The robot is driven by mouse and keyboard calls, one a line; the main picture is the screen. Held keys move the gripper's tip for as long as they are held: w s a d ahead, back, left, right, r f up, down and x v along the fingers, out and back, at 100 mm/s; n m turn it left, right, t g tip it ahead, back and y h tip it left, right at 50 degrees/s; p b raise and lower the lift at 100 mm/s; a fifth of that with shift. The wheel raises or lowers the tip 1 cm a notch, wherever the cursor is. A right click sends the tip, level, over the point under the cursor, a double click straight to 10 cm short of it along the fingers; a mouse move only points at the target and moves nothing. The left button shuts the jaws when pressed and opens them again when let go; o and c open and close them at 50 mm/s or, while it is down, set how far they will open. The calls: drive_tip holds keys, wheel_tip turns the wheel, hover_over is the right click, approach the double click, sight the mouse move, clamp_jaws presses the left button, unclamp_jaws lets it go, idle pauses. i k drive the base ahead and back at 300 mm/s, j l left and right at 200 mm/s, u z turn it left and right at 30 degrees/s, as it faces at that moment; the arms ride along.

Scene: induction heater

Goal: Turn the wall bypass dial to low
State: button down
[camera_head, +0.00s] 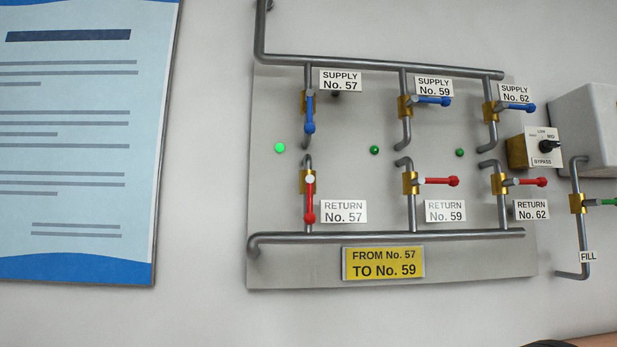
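The bypass dial (546,146) is a small black knob on the white front plate of a brass-coloured box (519,152) at the right of the wall. The plate reads LOW at the top, MID at the upper right and BYPASS below. The knob's pointer seems to lie toward the right, but it is too small to tell which mark it meets. Nothing touches the dial. My gripper is not in view.
A wall panel (268,190) left of the dial carries pipes with blue and red lever valves. The supply 62 lever (518,106) and return 62 lever (528,182) are close by. A white-grey housing (590,125) and the fill valve (578,203) are at right.

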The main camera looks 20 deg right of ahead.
sight(546, 145)
drive_tip(key=l+z, duration=0.1)
drive_tip(key=z, duration=0.9)
drive_tip(key=i+z, duration=0.15)
drive_tip(key=z, duration=0.35)
